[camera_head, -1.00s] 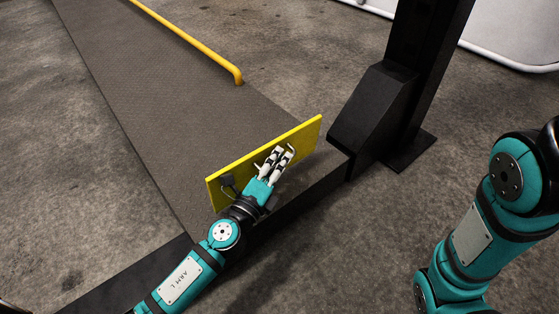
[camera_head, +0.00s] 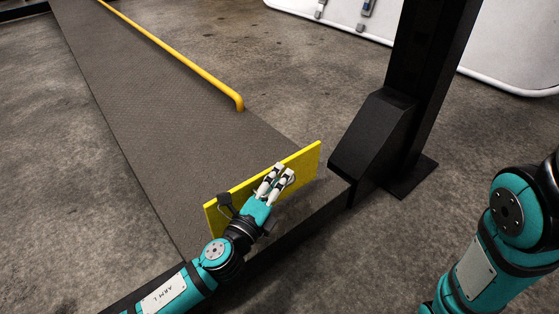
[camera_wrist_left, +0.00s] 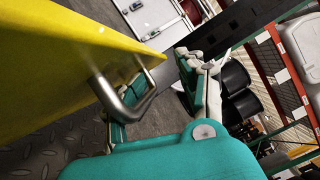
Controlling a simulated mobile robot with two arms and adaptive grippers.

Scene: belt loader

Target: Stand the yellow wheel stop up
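The yellow wheel stop (camera_head: 303,163) is a flat plate standing upright, at a slight lean I cannot measure, across the near end of the grey ramp. In the left wrist view its yellow face (camera_wrist_left: 60,60) fills the upper left, with a bent metal handle (camera_wrist_left: 104,92) on it. My left gripper (camera_head: 275,178) is at the near face of the plate. In the left wrist view its fingers (camera_wrist_left: 165,90) are apart, one beside the handle and the other farther right. The handle does not look clamped. My right arm shows at the right edge; its gripper is out of view.
The ramp (camera_head: 160,120) runs away to the upper left with a yellow rail (camera_head: 180,55) along its right side. A black post (camera_head: 425,80) with a block at its foot stands just right of the plate. Bare concrete floor (camera_head: 60,150) lies to the left.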

